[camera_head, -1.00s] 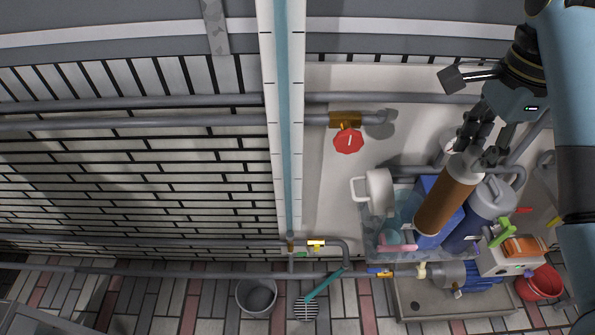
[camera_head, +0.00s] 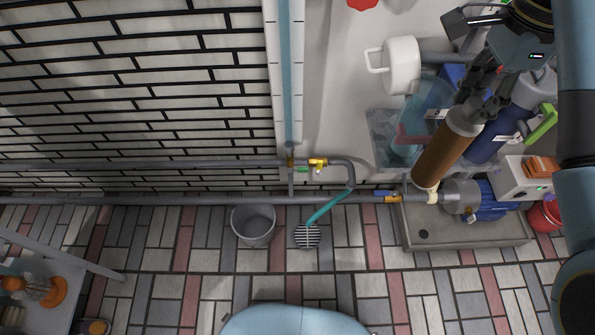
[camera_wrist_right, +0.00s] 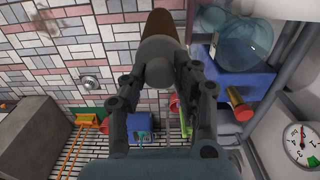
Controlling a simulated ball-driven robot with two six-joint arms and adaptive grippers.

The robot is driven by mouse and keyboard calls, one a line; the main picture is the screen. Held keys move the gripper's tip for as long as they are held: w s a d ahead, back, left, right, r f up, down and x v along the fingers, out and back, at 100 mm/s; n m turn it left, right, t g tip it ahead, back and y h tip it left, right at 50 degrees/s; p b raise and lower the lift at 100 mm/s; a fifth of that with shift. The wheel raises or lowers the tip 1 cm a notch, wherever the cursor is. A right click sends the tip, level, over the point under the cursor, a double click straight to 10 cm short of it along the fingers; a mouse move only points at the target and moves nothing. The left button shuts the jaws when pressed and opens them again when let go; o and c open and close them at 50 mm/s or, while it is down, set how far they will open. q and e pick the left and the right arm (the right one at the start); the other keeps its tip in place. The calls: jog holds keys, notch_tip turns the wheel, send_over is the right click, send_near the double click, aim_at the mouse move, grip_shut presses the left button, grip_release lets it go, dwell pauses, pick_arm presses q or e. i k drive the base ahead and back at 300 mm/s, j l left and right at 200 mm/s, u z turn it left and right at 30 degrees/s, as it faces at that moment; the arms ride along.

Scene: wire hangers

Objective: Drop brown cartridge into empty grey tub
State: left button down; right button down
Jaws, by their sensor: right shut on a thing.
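The brown cartridge (camera_head: 443,155) has a pale grey end and hangs tilted from my right gripper (camera_head: 482,100) in the head view. The gripper is shut on its pale end, above the cluttered shelf on the right. In the right wrist view, the fingers of my right gripper (camera_wrist_right: 160,85) close around the grey end, and the brown part of the cartridge (camera_wrist_right: 160,24) points away. The grey tub (camera_head: 254,226) stands on the tiled floor at lower middle, left of and apart from the cartridge. Its visible inside looks empty. My left gripper is not in view.
A floor drain (camera_head: 307,236) with a teal hose lies just right of the tub. Pipes (camera_head: 150,200) run along the wall behind it. A white mug (camera_head: 402,65), a clear bin (camera_head: 385,140) and a pump on a grey tray (camera_head: 465,237) crowd the right.

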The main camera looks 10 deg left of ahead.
aim_at(265, 231)
jog(key=k+l+u, duration=0.15)
jog(key=k+u, duration=0.6)
